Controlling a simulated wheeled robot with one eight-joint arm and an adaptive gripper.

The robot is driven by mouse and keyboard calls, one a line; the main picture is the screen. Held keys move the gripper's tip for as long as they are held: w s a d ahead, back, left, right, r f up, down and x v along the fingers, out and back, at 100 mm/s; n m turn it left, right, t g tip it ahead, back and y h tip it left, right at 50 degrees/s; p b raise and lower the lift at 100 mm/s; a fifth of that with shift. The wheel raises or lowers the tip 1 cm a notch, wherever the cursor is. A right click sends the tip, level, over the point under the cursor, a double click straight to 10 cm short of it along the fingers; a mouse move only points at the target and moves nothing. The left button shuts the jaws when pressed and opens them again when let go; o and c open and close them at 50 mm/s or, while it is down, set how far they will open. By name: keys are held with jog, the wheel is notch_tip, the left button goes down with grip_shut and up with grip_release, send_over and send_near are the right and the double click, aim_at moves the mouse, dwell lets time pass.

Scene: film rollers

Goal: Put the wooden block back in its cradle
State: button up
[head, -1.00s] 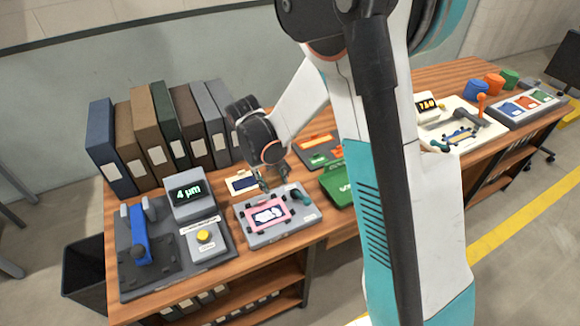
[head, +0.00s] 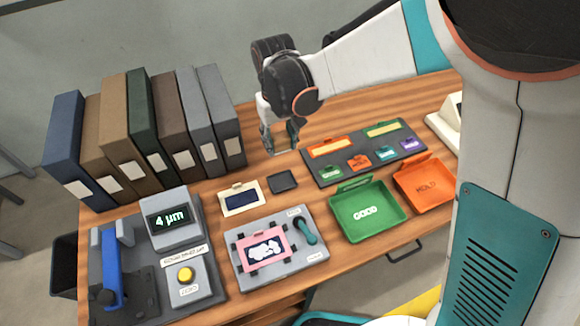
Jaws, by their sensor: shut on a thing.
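My gripper (head: 283,142) hangs over the wooden table behind the dark square pad, with its fingers pointing down. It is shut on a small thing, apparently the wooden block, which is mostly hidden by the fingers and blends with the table. The dark square pad (head: 283,182) lies flat and bare on the table. I cannot tell whether it is the cradle. A cream frame with a dark panel (head: 242,199) lies to its left. A grey fixture (head: 312,258) with a pink frame (head: 262,247) and a dark teal handle (head: 306,231) stands in front.
A green GOOD tray (head: 345,229) and an orange MOLD tray (head: 446,196) stand to the right. Behind them is a dark board with coloured tags (head: 331,169). Several binders (head: 147,132) stand back left; a gauge (head: 168,216) with a blue lever (head: 111,270) is front left.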

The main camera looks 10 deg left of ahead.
aim_at(279, 151)
notch_tip(279, 151, down, 16)
jog(key=b, duration=0.5)
jog(key=shift+f, duration=0.2)
jog(key=shift+f, duration=0.1)
jog(key=o, duration=0.6)
jog(key=shift+f, duration=0.1)
jog(key=o, duration=0.4)
notch_tip(279, 151, up, 12)
jog(key=p, duration=0.4)
jog(key=shift+a+r+p, duration=0.1)
jog(key=shift+r+p, duration=0.15)
jog(key=shift+p, duration=0.05)
